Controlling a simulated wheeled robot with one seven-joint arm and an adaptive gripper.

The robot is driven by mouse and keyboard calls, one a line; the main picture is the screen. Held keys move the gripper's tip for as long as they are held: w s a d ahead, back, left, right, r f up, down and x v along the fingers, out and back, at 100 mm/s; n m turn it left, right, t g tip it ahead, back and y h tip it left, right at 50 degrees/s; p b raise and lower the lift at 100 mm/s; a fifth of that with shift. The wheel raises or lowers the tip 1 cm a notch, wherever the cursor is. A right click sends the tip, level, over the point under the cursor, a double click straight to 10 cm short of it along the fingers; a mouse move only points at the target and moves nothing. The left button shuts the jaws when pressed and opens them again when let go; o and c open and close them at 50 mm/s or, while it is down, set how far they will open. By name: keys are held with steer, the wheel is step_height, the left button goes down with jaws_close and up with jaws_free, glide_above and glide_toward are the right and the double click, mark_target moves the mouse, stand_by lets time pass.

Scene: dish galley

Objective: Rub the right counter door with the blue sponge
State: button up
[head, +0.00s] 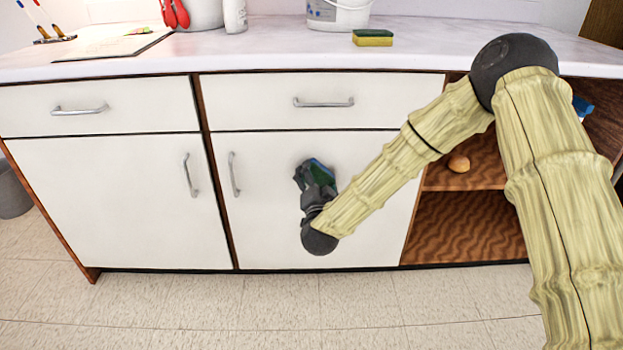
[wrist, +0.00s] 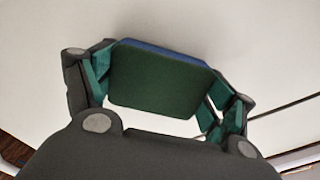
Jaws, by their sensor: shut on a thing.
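The right counter door (head: 265,220) is a white panel with a grey handle on its left side. My gripper (head: 317,174) is in front of the middle of this door. It is shut on the blue sponge (wrist: 160,78), which has a dark green face and a blue edge. The sponge sits between the two fingers in the wrist view, with the white door surface (wrist: 260,40) behind it. In the head view the gripper covers much of the sponge. I cannot tell whether the sponge touches the door.
A left door (head: 110,200) and two drawers share the cabinet front. Open shelves (head: 465,225) to the right hold a round orange-brown item (head: 458,163). A yellow-green sponge (head: 373,38) and white bucket (head: 338,14) stand on the countertop. The floor in front is clear.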

mark_target(327, 180)
steer(key=shift+w+d+r+p, duration=0.1)
steer(key=shift+d+p, duration=0.2)
steer(key=shift+d, duration=0.8)
steer(key=shift+w+d+r+p, duration=0.1)
steer(key=shift+d+p, duration=0.15)
steer(key=shift+d, duration=0.8)
steer(key=shift+s+d+f+p, duration=0.1)
steer(key=shift+d+p, duration=0.35)
steer(key=shift+d, duration=0.95)
steer(key=shift+s, duration=0.1)
steer(key=shift+s+a+f+p, duration=0.15)
steer(key=shift+a+p, duration=0.2)
steer(key=shift+a, duration=1.6)
steer(key=shift+w+a+r+p, duration=0.15)
steer(key=shift+a+p, duration=0.1)
steer(key=shift+a, duration=1.45)
steer(key=shift+w+a+r+p, duration=0.1)
steer(key=shift+w+a+p, duration=0.1)
steer(key=shift+a, duration=1.45)
